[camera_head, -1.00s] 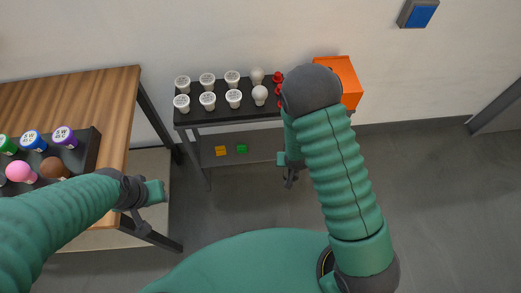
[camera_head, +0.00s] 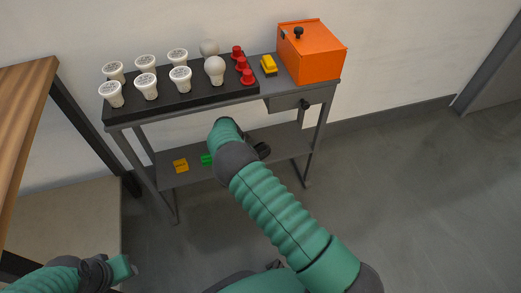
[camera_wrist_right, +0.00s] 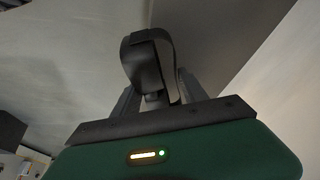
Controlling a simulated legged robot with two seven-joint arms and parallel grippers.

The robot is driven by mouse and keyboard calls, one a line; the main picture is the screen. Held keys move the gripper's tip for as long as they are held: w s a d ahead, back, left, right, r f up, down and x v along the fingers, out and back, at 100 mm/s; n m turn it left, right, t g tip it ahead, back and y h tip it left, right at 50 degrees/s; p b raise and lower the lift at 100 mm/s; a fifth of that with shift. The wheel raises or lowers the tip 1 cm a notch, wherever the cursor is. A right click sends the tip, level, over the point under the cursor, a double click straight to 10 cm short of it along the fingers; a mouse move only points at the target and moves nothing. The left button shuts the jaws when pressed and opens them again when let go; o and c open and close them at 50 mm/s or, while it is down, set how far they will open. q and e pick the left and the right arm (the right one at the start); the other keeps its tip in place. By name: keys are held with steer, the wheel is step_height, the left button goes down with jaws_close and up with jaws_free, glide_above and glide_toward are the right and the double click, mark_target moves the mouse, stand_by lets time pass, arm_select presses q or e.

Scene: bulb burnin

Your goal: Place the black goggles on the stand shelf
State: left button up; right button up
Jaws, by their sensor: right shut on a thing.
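The black goggles (camera_wrist_right: 147,62) are between the fingers of my right gripper (camera_wrist_right: 157,85) in the right wrist view, which is shut on them. In the head view my right arm reaches to the stand, and a dark part, perhaps the goggles (camera_head: 262,150), shows just past my wrist by the lower shelf. The stand shelf (camera_head: 285,141) is the grey lower board under the stand's top. I cannot tell whether the goggles touch it. My left gripper (camera_head: 121,268) is at the bottom left, away from the stand; its jaws are unclear.
The stand's top holds a black tray (camera_head: 195,97) with several white bulbs and red pieces, a yellow block (camera_head: 269,65) and an orange box (camera_head: 312,55). A yellow piece (camera_head: 180,166) and a green piece (camera_head: 207,159) lie on the lower shelf's left. A wooden table (camera_head: 22,115) stands left.

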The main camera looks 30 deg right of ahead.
mark_target(264, 143)
steer(key=d+b, duration=0.1)
steer(key=d, duration=0.1)
steer(key=w+d+b, duration=0.1)
steer(key=d, duration=0.2)
steer(key=d+b, duration=0.1)
steer(key=d, duration=0.1)
steer(key=shift+w+d+f, duration=0.2)
steer(key=shift+d, duration=0.1)
steer(key=d+b, duration=0.2)
steer(key=d+f+b, duration=0.1)
steer(key=d, duration=0.1)
steer(key=shift+w, duration=0.25)
steer(key=shift+a+f, duration=0.15)
steer(key=shift+f, duration=0.2)
steer(key=shift+r, duration=0.25)
jaws_close()
steer(key=o, duration=1.5)
jaws_free()
steer(key=shift+f, duration=0.1)
